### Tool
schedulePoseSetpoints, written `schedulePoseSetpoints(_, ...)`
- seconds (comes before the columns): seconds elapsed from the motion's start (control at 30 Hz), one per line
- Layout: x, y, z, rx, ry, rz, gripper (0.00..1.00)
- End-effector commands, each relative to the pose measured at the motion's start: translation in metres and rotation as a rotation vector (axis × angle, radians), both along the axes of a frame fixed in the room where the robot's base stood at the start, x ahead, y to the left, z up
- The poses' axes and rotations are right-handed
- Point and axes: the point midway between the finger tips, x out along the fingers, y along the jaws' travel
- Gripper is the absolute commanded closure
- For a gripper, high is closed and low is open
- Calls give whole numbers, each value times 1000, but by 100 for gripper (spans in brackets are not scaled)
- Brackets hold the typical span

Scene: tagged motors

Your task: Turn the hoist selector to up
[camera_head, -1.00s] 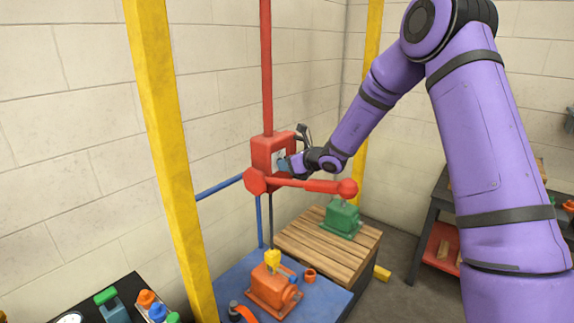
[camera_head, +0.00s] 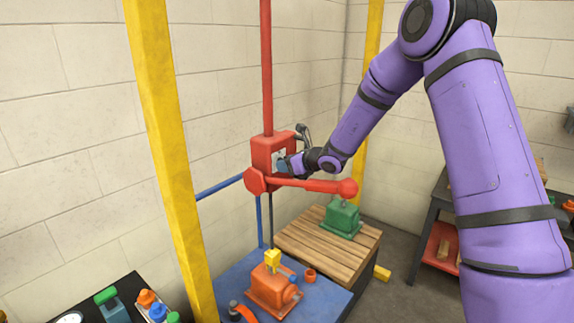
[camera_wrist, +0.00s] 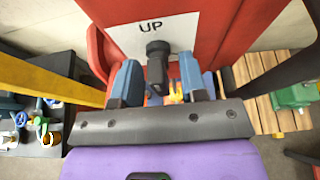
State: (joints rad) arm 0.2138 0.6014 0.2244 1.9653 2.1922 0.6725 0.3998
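The hoist control box (camera_head: 263,152) is red and hangs on a red post in the head view. Its white plate marked UP (camera_wrist: 185,27) shows in the wrist view. The selector (camera_wrist: 157,66) is a dark lever with a round end, standing between my fingers just below the UP lettering. My gripper (camera_wrist: 158,78) has blue fingertips on either side of the lever, with a narrow gap showing at each side. It also shows at the box in the head view (camera_head: 285,165). The lever's pivot and exact angle are hard to tell.
A red arm (camera_head: 310,185) with a round end projects below the box. A yellow hook block (camera_head: 272,258) hangs over an orange motor (camera_head: 272,288) on a blue bench. A green motor (camera_head: 342,218) sits on a wooden pallet (camera_head: 310,250). Yellow posts (camera_head: 165,140) stand nearby.

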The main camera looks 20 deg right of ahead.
Motion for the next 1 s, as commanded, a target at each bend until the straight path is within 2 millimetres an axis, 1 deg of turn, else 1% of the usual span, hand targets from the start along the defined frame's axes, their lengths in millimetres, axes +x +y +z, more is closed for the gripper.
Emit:
schedulePoseSetpoints(0.17, -11, -10, 7, -1, -1, -3, 61)
schedulePoseSetpoints(0.4, -45, -34, 24, -2, -1, -2, 61)
schedulePoseSetpoints(0.6, -69, -50, 36, -1, -1, -1, 61)
schedulePoseSetpoints(0.8, -80, -57, 41, 0, 0, -1, 61)
schedulePoseSetpoints(1.0, -81, -58, 41, 0, 1, 0, 61)
